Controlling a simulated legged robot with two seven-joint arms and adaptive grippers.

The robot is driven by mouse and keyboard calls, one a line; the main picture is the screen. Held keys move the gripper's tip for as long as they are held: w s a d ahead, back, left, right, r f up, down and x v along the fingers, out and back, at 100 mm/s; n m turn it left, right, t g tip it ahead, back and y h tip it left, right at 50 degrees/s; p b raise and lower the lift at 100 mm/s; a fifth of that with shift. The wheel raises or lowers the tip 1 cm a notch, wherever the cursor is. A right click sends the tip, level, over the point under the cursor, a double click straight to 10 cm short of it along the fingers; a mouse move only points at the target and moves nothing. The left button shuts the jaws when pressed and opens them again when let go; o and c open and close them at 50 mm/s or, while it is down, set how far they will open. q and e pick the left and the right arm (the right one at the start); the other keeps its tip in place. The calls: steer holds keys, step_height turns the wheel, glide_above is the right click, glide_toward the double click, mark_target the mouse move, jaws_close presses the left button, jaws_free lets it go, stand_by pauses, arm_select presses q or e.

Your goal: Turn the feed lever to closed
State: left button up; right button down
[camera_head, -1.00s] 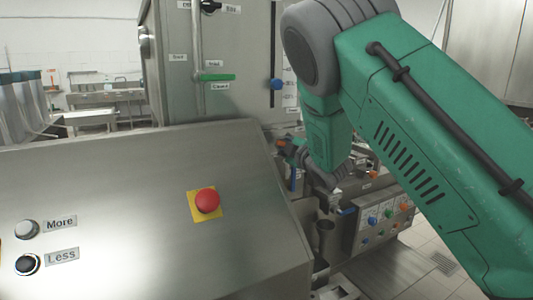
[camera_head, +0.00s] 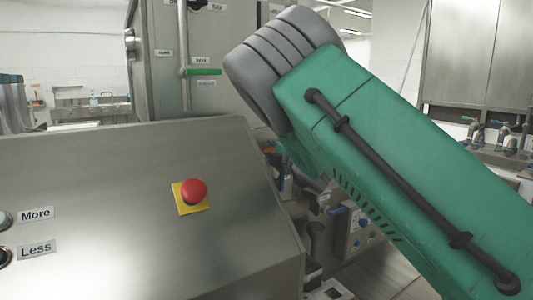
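A lever with a green handle (camera_head: 204,72) is mounted on the tall steel cabinet, on a vertical pipe. The handle lies horizontal and points right, between two small labels that are too blurred to read here. My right arm comes in from the right and crosses the view in front of the cabinet's right part. My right gripper (camera_head: 322,193) is low behind the arm, apart from the lever and mostly hidden; its fingers are not clear. My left gripper is not in view.
A steel console (camera_head: 110,200) fills the lower left, with a red button (camera_head: 193,191) on a yellow plate (camera_head: 180,205) and More and Less buttons. A control box (camera_head: 352,228) with coloured knobs is behind my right arm. The space right in front of the lever looks clear.

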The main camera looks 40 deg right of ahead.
steer(key=shift+s+f, duration=0.15)
steer(key=shift+f, duration=0.45)
steer(key=c, duration=1.6)
jaws_free()
steer(key=shift+s, duration=0.1)
steer(key=shift+c, duration=0.2)
steer(key=shift+o, duration=0.5)
steer(key=shift+s+r, duration=0.1)
steer(key=shift+r, duration=0.25)
steer(key=s+a, duration=0.1)
steer(key=s, duration=1.1)
steer(key=shift+a, duration=0.2)
steer(key=shift+f, duration=0.1)
